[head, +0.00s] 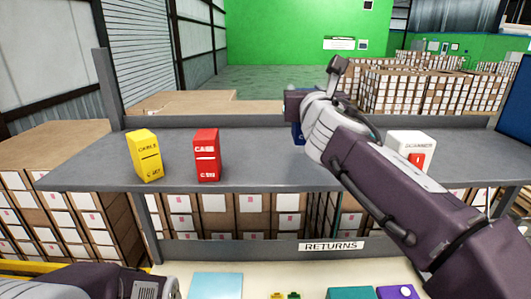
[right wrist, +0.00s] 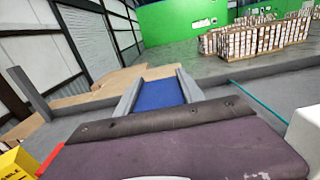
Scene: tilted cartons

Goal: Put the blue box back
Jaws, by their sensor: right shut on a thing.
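The blue box (head: 297,134) is mostly hidden behind my right gripper (head: 302,108) in the head view, where only a small blue strip shows over the grey shelf (head: 255,170). In the right wrist view a blue face (right wrist: 158,95) of it lies between the two grey fingers of my right gripper (right wrist: 157,84), which is shut on it. I cannot tell whether the box touches the shelf. Part of my left arm shows at the bottom left of the head view, but its gripper jaws are not visible.
On the shelf stand a yellow box (head: 146,156), a red box (head: 206,156) to its right, and a white box (head: 410,149) right of my right arm. Bare shelf lies between red box and gripper. A "RETURNS" label (head: 331,246) is below; coloured items lie on the near surface (head: 258,275).

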